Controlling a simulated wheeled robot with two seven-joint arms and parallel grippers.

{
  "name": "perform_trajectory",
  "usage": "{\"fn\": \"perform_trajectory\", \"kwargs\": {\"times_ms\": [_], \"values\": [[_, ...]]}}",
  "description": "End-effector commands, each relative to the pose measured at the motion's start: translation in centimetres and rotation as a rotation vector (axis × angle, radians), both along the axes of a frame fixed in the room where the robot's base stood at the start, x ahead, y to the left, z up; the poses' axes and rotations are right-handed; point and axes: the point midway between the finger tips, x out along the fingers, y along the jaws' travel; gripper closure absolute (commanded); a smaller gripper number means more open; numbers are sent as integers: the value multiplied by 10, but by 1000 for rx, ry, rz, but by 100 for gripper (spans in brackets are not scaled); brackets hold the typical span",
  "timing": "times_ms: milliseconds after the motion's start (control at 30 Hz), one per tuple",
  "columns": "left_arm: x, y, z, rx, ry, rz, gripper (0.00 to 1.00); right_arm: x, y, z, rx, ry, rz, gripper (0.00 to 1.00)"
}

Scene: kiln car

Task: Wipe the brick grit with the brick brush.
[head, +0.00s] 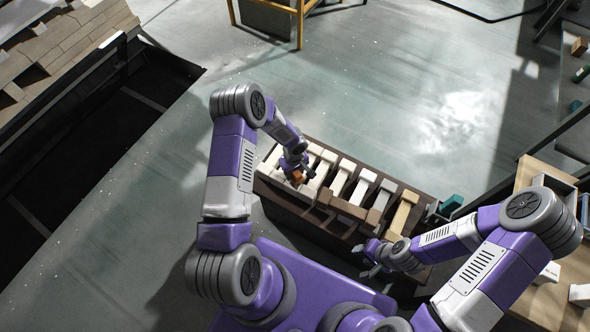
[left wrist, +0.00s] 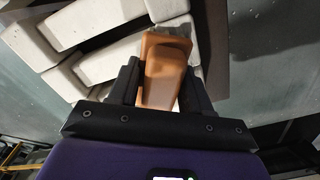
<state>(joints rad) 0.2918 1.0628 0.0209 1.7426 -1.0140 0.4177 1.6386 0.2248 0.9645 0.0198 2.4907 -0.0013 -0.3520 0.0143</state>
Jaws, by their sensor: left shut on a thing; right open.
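My left gripper (head: 294,170) is shut on an orange-brown, block-like piece, which appears to be the brick brush (head: 298,177). In the left wrist view the brush (left wrist: 164,72) sits between the two black fingers, with pale bricks just beyond it. The gripper is over the left part of the kiln car (head: 285,202), a dark brown bed with a row of pale bricks (head: 342,178). Whether the brush touches a brick is unclear. I cannot make out the brick grit in either view. My right gripper (head: 368,255) is open and empty near the car's front right edge.
A teal block (head: 451,204) is at the car's right end. A wooden table (head: 545,290) with pale blocks stands at the right. A dark pit (head: 110,130) lies to the left, and an orange-legged stand (head: 299,25) is at the back. The floor behind the car is clear.

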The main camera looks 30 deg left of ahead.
Motion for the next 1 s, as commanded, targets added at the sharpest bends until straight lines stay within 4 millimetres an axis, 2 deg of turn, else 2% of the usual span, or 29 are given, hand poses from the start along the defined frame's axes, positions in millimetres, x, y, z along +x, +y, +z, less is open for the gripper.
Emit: {"fn": "perform_trajectory", "kwargs": {"times_ms": [100, 633, 1000], "values": [[-14, 1, -1, 2, 6, -2, 76, 0, 0, -2, 0, 0, 0, 57], [-61, 5, -1, 3, 6, -2, 76, 0, 0, -20, 0, 0, 0, 57], [-67, 6, 0, 1, 4, 1, 76, 0, 0, -21, 0, 0, 0, 57]]}}
